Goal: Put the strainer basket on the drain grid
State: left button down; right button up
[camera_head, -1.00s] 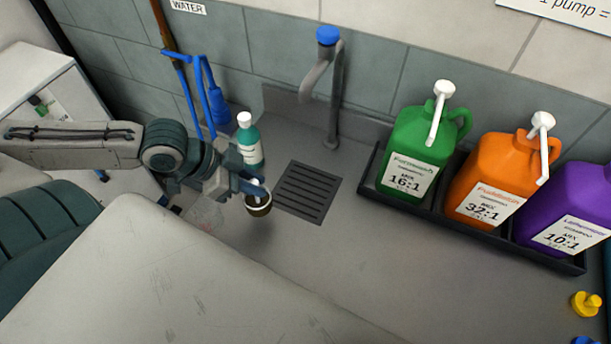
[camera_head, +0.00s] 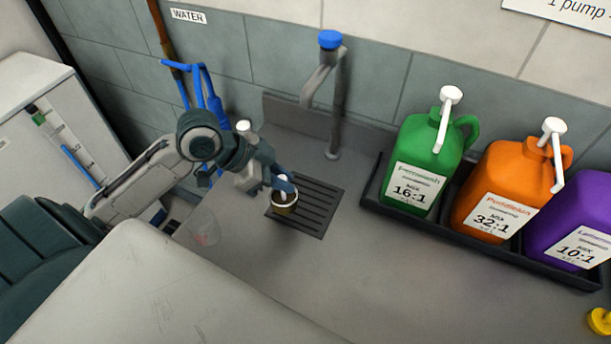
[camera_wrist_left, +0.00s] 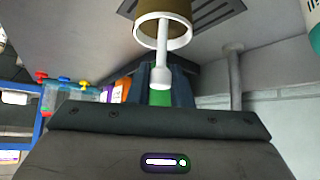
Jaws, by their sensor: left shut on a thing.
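The strainer basket (camera_head: 285,203) is a small round cup with a white rim, a brownish body and a white central stem. My left gripper (camera_head: 281,184) is shut on its stem. In the head view the basket overlaps the left part of the dark slotted drain grid (camera_head: 318,208); I cannot tell whether it touches the grid. In the left wrist view the strainer basket (camera_wrist_left: 160,32) hangs beyond the fingers (camera_wrist_left: 160,85), with part of the drain grid (camera_wrist_left: 215,12) beside it. My right gripper is not in view.
A tap (camera_head: 334,100) with a blue top stands behind the grid. A black tray (camera_head: 470,241) at right holds green (camera_head: 428,150), orange (camera_head: 510,180) and purple (camera_head: 578,215) jugs. A teal bottle with a white cap (camera_head: 243,126) is mostly hidden behind my left arm.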

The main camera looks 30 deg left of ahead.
pick_arm(q)
jog(key=w+d+f+p, duration=0.1)
jog(key=w+f, duration=0.1)
jog(key=w, duration=0.1)
jog(key=w+d+f+p, duration=0.1)
jog(key=w, duration=0.1)
jog(key=shift+d+f+p, duration=0.35)
jog(key=shift+f, duration=0.05)
jog(key=shift+w+f, duration=0.1)
jog(key=shift+f, duration=0.05)
jog(key=shift+f, duration=0.1)
jog(key=c, duration=1.3)
grip_release()
